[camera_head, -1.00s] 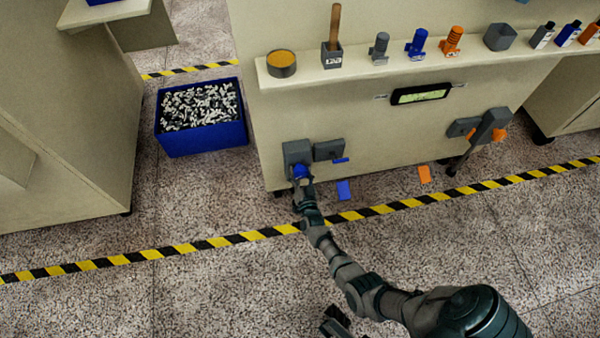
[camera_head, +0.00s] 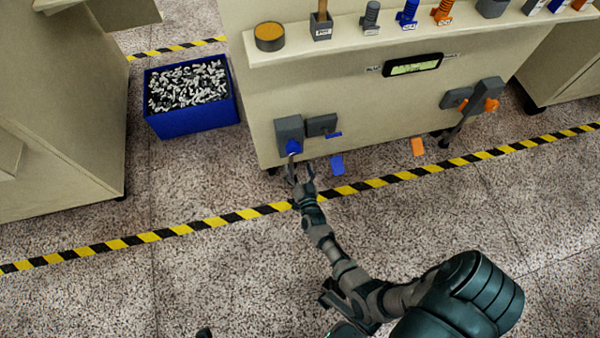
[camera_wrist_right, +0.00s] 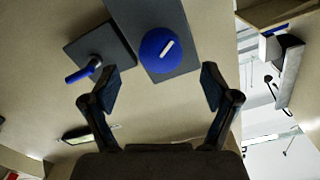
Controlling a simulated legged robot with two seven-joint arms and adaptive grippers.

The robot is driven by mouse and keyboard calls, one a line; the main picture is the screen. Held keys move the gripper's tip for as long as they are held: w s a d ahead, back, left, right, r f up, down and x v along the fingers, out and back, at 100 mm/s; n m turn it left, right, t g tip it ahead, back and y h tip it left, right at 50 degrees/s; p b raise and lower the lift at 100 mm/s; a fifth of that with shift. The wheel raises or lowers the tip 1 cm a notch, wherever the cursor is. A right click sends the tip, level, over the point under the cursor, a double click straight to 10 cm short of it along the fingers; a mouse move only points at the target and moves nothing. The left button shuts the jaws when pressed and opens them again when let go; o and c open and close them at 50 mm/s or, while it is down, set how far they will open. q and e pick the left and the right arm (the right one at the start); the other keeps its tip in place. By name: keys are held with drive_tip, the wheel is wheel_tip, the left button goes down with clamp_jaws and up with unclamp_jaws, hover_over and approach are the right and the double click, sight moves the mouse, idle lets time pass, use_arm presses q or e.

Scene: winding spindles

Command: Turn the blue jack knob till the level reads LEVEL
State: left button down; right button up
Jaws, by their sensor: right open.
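The blue jack knob (camera_head: 293,147) sits on a grey block at the lower left of the cream cabinet front. In the right wrist view the knob (camera_wrist_right: 161,50) is round with a white line on its face, ahead of the fingers. My right gripper (camera_head: 300,172) is just in front of and below the knob. It is open and empty, its two fingers (camera_wrist_right: 160,92) spread apart with the knob beyond them, not touching. The level display (camera_head: 415,66) has a greenish lit screen on the cabinet front; its text is too small to read. My left gripper is not clearly in view.
A grey box with a blue lever (camera_head: 333,135) is beside the knob. An orange knob (camera_head: 491,104) on a grey unit is at right. A blue bin (camera_head: 195,120) of small parts stands left. Striped tape (camera_head: 240,215) crosses the floor.

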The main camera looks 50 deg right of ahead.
drive_tip(key=v, duration=0.4)
idle(0.4)
